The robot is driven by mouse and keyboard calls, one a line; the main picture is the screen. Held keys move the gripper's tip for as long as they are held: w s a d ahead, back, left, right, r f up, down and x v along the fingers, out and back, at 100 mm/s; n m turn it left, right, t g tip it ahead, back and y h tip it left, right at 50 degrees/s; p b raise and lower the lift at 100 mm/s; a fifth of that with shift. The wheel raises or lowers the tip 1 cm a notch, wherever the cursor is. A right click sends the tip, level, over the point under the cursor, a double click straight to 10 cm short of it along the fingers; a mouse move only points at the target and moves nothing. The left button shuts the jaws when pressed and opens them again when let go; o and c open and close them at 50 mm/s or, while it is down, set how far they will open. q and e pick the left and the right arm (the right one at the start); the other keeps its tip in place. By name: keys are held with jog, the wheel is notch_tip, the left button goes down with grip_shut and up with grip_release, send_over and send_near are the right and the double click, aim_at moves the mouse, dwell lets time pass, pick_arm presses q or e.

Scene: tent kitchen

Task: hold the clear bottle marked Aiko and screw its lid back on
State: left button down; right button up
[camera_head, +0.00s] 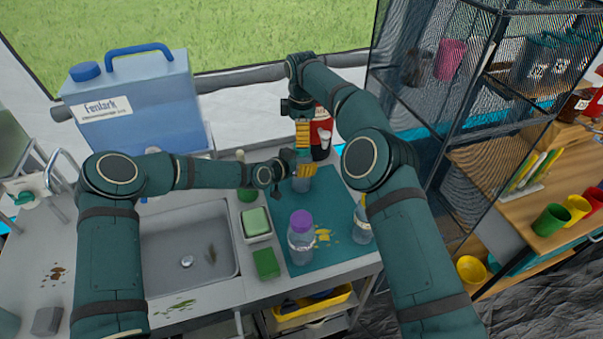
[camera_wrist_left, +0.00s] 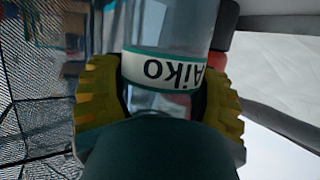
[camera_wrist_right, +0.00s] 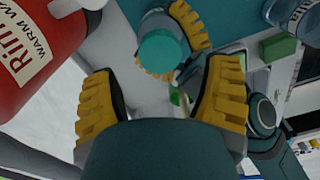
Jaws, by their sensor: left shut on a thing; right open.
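The clear bottle marked Aiko (camera_wrist_left: 165,72) stands between the yellow fingers of my left gripper (camera_head: 304,170), which is shut around its body. Its label reads upside down in the left wrist view. In the head view, the bottle (camera_head: 300,185) is partly hidden by those fingers. A teal lid (camera_wrist_right: 163,50) shows at the bottle's top in the right wrist view; I cannot tell how tightly it sits. My right gripper (camera_head: 302,133) is above the bottle, pointing down. Its fingers are open and apart from the lid, which lies between and beyond their tips (camera_wrist_right: 164,70).
A purple-capped bottle (camera_head: 300,240) and another clear bottle (camera_head: 362,228) stand on the teal mat (camera_head: 335,200). A red container (camera_wrist_right: 35,45) stands close to my right gripper. The sink (camera_head: 185,245), a green sponge (camera_head: 265,262) and a blue jug (camera_head: 140,130) are to the left.

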jog(key=shift+o, duration=0.2)
notch_tip(320, 180, up, 2)
jog(key=shift+a+r+n, duration=0.15)
jog(key=shift+n, duration=0.95)
jog(key=shift+r+n, duration=0.5)
jog(key=shift+r, duration=0.05)
jog(key=shift+f, duration=4)
